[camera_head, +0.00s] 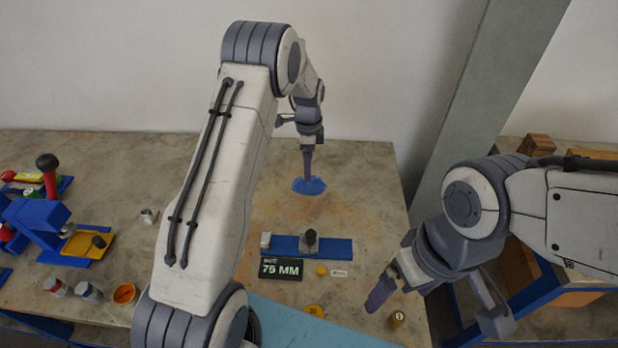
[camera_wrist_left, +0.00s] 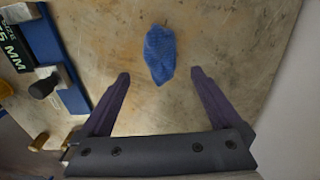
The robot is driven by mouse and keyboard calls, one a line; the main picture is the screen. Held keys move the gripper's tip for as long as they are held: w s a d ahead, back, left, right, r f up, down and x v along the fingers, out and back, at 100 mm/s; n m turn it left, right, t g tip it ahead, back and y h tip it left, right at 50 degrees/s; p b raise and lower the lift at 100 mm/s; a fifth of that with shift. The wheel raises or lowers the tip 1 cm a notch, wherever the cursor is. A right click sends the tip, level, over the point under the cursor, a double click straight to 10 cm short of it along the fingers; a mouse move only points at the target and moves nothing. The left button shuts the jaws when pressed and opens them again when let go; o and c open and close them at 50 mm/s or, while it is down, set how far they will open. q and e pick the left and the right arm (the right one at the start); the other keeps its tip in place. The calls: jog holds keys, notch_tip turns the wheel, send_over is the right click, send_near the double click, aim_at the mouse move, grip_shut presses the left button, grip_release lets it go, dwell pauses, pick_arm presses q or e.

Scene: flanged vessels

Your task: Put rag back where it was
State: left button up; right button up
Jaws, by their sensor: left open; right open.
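The rag is a small crumpled blue cloth (camera_head: 316,187) lying on the table toward the back, beneath my left gripper (camera_head: 307,178). In the left wrist view the rag (camera_wrist_left: 160,54) lies centred between the line of the two fingers, mostly just beyond their tips. The left gripper (camera_wrist_left: 160,74) is open and empty, its fingers pointing down on either side, with visible gaps to the cloth. I cannot tell its exact height above the table. My right gripper (camera_head: 376,298) is open and hangs near the front right of the table, well away from the rag.
A blue bar with a clamp (camera_head: 335,248) and a black "75 MM" sign (camera_head: 280,269) lie mid-table. Blue fixtures and a yellow tray (camera_head: 84,244) stand at left. A small yellow-topped piece (camera_head: 397,319) is near the right gripper. The table around the rag is clear.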

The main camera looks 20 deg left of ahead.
aim_at(309, 185)
pick_arm(q)
jog(key=shift+r, duration=2.2)
jog(key=shift+f, duration=0.15)
notch_tip(309, 185, down, 12)
jog(key=shift+f+p, duration=0.2)
jog(key=shift+p, duration=0.7)
notch_tip(309, 185, up, 2)
jog(key=shift+r, duration=0.25)
jog(key=shift+r+b, duration=0.3)
jog(key=shift+r, duration=0.4)
jog(key=shift+f, duration=0.1)
